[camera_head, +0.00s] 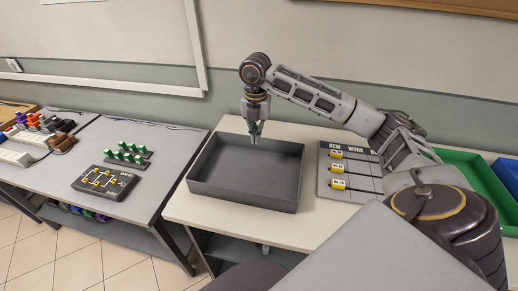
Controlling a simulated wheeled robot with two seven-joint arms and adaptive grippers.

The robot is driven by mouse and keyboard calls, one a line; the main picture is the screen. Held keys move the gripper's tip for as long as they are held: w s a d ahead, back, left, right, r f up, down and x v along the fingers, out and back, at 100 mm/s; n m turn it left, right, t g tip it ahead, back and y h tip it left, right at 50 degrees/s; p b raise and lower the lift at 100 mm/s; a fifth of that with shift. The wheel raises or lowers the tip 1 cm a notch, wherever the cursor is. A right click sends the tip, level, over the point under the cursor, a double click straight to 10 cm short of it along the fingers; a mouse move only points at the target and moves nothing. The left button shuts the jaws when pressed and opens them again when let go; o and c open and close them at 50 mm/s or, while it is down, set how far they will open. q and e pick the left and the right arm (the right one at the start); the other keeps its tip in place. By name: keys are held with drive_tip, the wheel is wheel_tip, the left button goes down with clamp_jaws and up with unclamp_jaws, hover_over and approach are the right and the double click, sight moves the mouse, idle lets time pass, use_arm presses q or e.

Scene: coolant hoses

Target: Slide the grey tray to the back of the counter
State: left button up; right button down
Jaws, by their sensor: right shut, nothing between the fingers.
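The grey tray (240,196) is a dark, shallow, empty box on the pale counter (188,211). My right gripper (254,140) points down at the tray's back wall, near the middle of that side. Its fingers are shut with nothing between them. I cannot tell whether the fingertips touch the wall. My left gripper is not in view.
Right of the tray lies a grey board (325,180) with yellow-tagged parts, partly behind my arm. Green (478,172) and blue (507,174) bins stand further right. A separate grey table (65,180) on the left holds a black panel (105,182) and green parts. A wall closes the back.

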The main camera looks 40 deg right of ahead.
sight(259, 155)
drive_tip(key=shift+f, duration=0.1)
idle(0.4)
wheel_tip(259, 155, down, 10)
drive_tip(key=shift+p, duration=0.55)
drive_tip(key=shift+w+d, duration=0.35)
drive_tip(key=shift+w+d+p, duration=0.35)
drive_tip(key=shift+w+d, duration=0.35)
drive_tip(key=shift+d, duration=0.1)
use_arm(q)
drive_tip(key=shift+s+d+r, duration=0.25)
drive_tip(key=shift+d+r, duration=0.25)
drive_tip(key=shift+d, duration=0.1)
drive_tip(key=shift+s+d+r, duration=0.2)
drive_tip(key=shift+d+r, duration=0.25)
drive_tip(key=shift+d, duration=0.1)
use_arm(e)
drive_tip(key=shift+w+d, duration=0.25)
drive_tip(key=shift+d, duration=0.05)
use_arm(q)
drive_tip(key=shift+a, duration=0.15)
use_arm(e)
drive_tip(key=shift+d, duration=0.1)
